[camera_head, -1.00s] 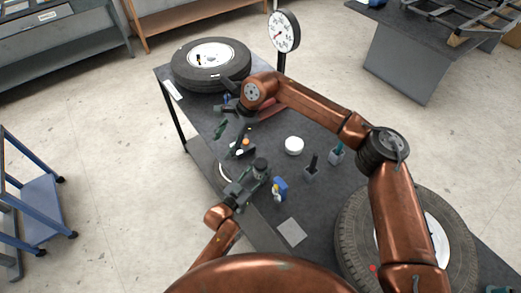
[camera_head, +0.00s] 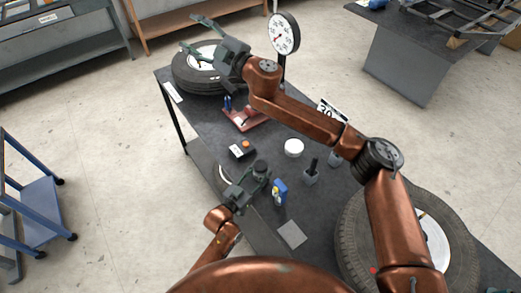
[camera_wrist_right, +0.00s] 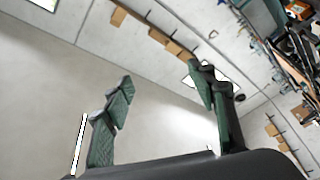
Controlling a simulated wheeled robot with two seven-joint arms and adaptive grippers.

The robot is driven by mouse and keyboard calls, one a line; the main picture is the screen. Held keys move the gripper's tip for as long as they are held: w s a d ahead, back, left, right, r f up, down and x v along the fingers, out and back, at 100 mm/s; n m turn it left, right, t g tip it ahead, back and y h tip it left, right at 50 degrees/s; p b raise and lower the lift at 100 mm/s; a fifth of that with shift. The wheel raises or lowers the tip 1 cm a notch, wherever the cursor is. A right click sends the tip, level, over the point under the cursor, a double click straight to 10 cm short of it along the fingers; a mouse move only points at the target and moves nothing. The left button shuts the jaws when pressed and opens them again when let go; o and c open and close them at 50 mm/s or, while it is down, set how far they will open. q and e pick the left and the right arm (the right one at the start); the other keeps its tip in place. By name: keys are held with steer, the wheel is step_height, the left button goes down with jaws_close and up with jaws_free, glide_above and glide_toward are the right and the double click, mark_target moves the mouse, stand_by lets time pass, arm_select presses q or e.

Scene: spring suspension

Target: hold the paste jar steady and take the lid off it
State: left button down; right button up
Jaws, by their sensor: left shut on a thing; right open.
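A small dark round jar (camera_head: 260,167) is at my left gripper (camera_head: 256,180), near the table's front-left edge. The gripper is shut on its side; its fingers partly hide it. The jar looks upright, and its top is dark; I cannot tell whether a lid is on it. A white round, flat-topped thing (camera_head: 293,147) stands apart on the table; I cannot tell whether it is a lid or another jar. My right gripper (camera_head: 190,32) is raised over the far tyre, fingers spread wide. The right wrist view shows its fingers (camera_wrist_right: 165,90) open with nothing between them.
A black box with an orange knob (camera_head: 241,149), a red stand (camera_head: 242,119), a blue-and-yellow container (camera_head: 280,191) and a grey holder (camera_head: 311,177) stand around the jar. A grey pad (camera_head: 292,235) lies in front. Tyres lie at the far (camera_head: 185,82) and near right (camera_head: 350,231) ends. A dial gauge (camera_head: 284,33) rises behind.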

steer(key=w+d+f+m+t+h, duration=0.2)
steer(key=w+d+f+m+h, duration=0.25)
steer(key=m, duration=0.55)
steer(key=m+g+h, duration=1.1)
steer(key=m+g, duration=0.3)
steer(key=m, duration=1.3)
glide_above(260, 165)
step_height(260, 165, down, 31)
steer(key=shift+f, duration=0.1)
steer(key=shift+d+f, duration=0.15)
steer(key=shift+f, duration=0.15)
step_height(260, 165, down, 7)
steer(key=shift+f, duration=0.2)
